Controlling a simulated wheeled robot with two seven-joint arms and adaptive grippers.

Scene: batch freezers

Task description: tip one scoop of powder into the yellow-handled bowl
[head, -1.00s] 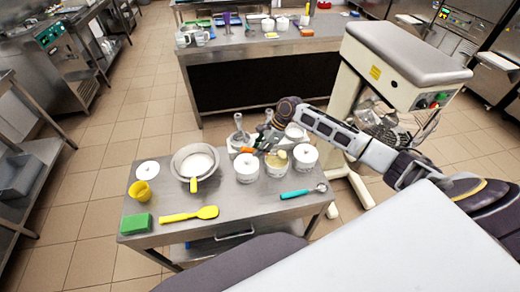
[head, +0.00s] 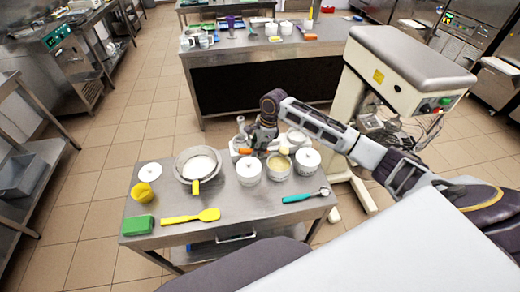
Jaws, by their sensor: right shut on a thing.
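The yellow-handled bowl (head: 178,165) stands on the steel table with something white inside; its yellow handle points toward me. My right gripper (head: 262,146) is behind the row of white canisters, shut on a scoop. The scoop's orange handle (head: 245,151) sticks out to the left of the jaws. Its small pale head (head: 284,150) is at the right, over the back rim of the open canister (head: 279,175) of pale yellow powder. I cannot tell how full the scoop is. My left gripper is not in view.
Lidded white canisters (head: 249,174) and (head: 307,163) flank the open one. A white lid (head: 150,171), yellow cup (head: 144,193), green sponge (head: 137,225), yellow spatula (head: 190,217) and teal-handled tool (head: 300,197) lie around. A tall mixer (head: 400,75) stands behind right.

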